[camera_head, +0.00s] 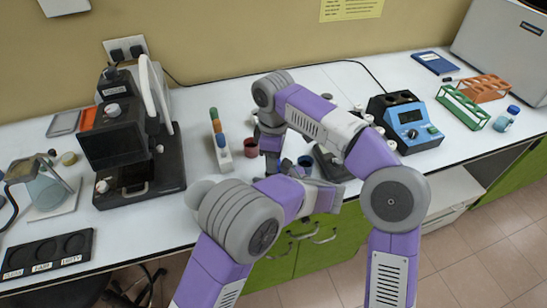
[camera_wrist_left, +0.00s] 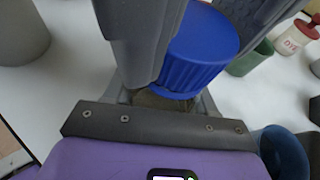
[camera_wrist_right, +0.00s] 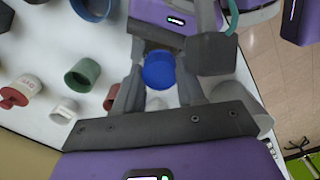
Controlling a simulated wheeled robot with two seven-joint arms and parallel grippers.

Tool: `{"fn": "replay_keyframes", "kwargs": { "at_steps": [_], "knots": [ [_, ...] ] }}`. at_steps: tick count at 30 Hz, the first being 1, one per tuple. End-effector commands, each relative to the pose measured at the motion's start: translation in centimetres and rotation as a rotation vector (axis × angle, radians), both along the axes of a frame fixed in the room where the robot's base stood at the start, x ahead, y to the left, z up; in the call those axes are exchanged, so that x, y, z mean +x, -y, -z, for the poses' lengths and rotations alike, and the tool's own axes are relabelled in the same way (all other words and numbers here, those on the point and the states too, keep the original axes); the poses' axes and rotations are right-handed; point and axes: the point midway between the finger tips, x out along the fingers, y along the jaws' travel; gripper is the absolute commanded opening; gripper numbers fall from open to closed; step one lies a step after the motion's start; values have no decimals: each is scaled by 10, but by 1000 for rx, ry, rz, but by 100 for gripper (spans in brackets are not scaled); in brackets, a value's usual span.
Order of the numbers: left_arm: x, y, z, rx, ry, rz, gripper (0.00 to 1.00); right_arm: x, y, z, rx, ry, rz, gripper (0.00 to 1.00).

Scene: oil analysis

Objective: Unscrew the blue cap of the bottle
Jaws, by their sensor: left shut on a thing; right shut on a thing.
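The blue cap (camera_wrist_left: 205,50) is large in the left wrist view, with ribbed sides, and it also shows in the right wrist view (camera_wrist_right: 158,73). My right gripper (camera_wrist_right: 158,82) reaches down from above and is shut on the cap, one finger on each side. My left gripper (camera_wrist_left: 163,98) comes in lower from the side and is shut on the bottle below the cap; little of the bottle shows. The cap sits at the bottle's top; I cannot tell how far it is turned. In the head view my arms hide cap and bottle.
A red cup (camera_head: 251,147) and a blue cup (camera_head: 305,160) stand close by the grippers. A black instrument (camera_head: 120,145) is at left, a blue instrument (camera_head: 410,125) at right. A green rack (camera_head: 463,106) and another blue-capped bottle (camera_head: 506,119) are far right.

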Motion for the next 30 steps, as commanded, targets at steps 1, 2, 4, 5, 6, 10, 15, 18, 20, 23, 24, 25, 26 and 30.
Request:
{"fn": "replay_keyframes", "kwargs": {
  "at_steps": [1, 2, 4, 5, 6, 10, 15, 18, 20, 23, 24, 25, 26, 30],
  "knots": [
    [0, 0, 0, 0, 0, 0, 0, 0, 0, 0, 1, 1, -3, 3],
    [0, 0, 0, 0, 0, 0, 0, 0, 0, 0, 0, 1, -3, 3],
    [0, 0, 0, 0, 0, 0, 0, 0, 0, 0, 0, 0, -2, 3],
    [0, 0, 0, 0, 0, 0, 0, 0, 0, 0, 0, 0, -2, 3],
    [0, 0, 0, 0, 0, 0, 0, 0, 0, 0, 0, 0, -2, 3],
    [0, 0, 0, 0, 0, 0, 0, 0, 0, 0, 0, 0, -1, 3],
    [0, 0, 0, 0, 0, 0, 0, 0, 0, -1, 0, 0, 0, 3],
    [0, 0, 0, 0, 0, 0, 0, 0, 0, -3, 1, 1, 0, 3],
    [0, 0, 0, 0, 0, 0, 0, 0, 0, -5, 1, 1, 0, 3],
    [0, 0, 0, 0, 0, 0, 0, 0, 0, -9, 0, 1, 0, 3],
    [0, 0, 0, 0, 0, 0, 0, 0, 0, -10, 0, 1, 0, 3],
    [0, 0, 0, 0, 0, 0, 0, 0, 0, -11, 0, 1, 0, 3],
    [0, 0, 0, 0, 0, 0, 0, 0, 0, -12, 0, 1, 0, 3],
    [0, 0, 0, 0, 0, 0, 0, 0, 0, -17, 1, 1, 1, 3]
  ]
}}
